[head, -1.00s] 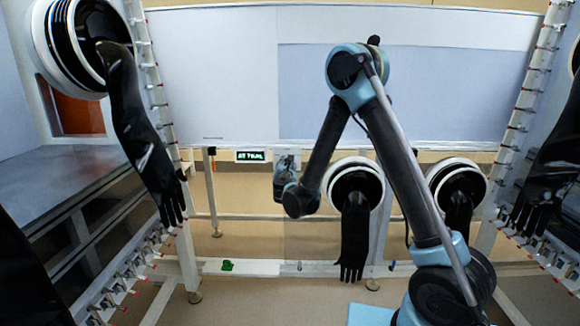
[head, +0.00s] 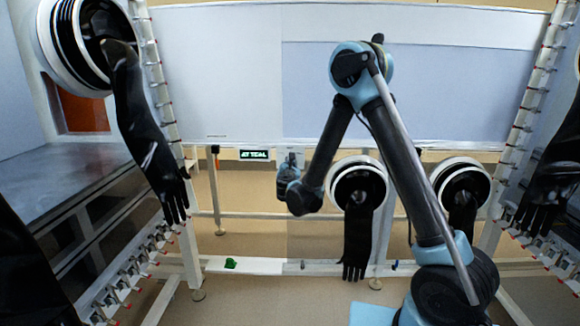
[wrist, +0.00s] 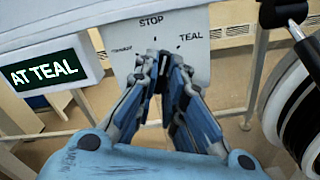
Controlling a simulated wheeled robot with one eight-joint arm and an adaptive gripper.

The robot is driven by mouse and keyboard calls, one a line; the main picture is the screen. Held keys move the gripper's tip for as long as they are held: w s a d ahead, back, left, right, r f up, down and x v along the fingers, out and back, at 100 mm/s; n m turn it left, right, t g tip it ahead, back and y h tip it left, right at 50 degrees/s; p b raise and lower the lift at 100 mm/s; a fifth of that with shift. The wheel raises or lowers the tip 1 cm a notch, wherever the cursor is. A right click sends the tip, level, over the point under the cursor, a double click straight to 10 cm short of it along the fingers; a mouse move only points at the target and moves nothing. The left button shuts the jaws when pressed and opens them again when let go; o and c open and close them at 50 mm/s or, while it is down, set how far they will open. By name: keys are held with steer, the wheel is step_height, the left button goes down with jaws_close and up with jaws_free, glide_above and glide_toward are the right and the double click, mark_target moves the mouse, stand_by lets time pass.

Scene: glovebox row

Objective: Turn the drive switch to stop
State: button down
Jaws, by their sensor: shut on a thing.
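The drive switch's grey panel (wrist: 172,30) fills the top middle of the wrist view. It reads STOP at the top, TEAL at the right and a small unclear word at the left. My gripper (wrist: 166,62) points at the panel's middle with its fingers close together, shut on the switch knob; the fingers hide the knob, so its pointing direction cannot be read. In the head view my gripper (head: 291,162) is at the panel, left of the middle glove port. A display (wrist: 46,72) beside the panel reads AT TEAL; it also shows in the head view (head: 254,154).
A glove port (wrist: 297,105) with a black ring stands close right of the gripper; its black glove (head: 357,240) hangs down. Another gloved port (head: 462,190) is further right. A long black glove (head: 145,140) hangs at the left. A green item (head: 230,263) lies on the low white rail.

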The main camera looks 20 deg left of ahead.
steer(key=shift+d+n, duration=0.1)
steer(key=shift+n, duration=2.1)
steer(key=c, duration=1.7)
jaws_free()
steer(key=shift+s, duration=0.1)
steer(key=v, duration=1.1)
steer(key=shift+s+f, duration=0.1)
steer(key=shift+s, duration=0.3)
